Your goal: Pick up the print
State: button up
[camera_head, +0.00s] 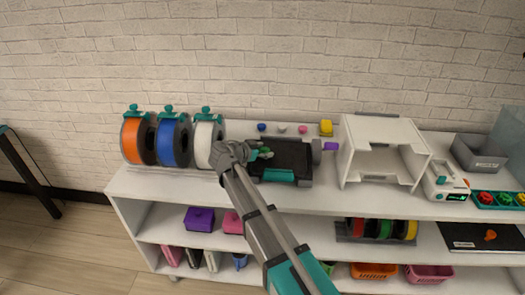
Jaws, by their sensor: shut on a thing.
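My gripper (262,153) is at the left end of a black tray-like plate (293,154) on the white shelf's top. It is shut on a small green piece, which I take to be the print (266,150). The fingers and wrist hide much of the piece, so its shape is unclear. I cannot tell whether it touches the black plate. The plate has a teal front part (279,176).
Orange, blue and white filament spools (131,140) stand left of my gripper. Small coloured pieces (281,128) and a yellow block (326,128) lie behind the plate. A purple piece (331,146) and an open white box frame (352,165) are to the right.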

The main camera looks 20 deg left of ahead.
jog(key=shift+r+p, duration=1.05)
jog(key=shift+r, duration=0.1)
jog(key=s+d+r+p, duration=0.2)
jog(key=s+r+p, duration=0.3)
jog(key=s, duration=0.1)
jog(key=s+d+r+p, duration=0.3)
jog(key=s+r+p, duration=0.2)
jog(key=s, duration=0.2)
jog(key=shift+d+r, duration=0.25)
jog(key=shift+d, duration=0.1)
jog(key=shift+w+p, duration=0.1)
jog(key=shift+p, duration=0.2)
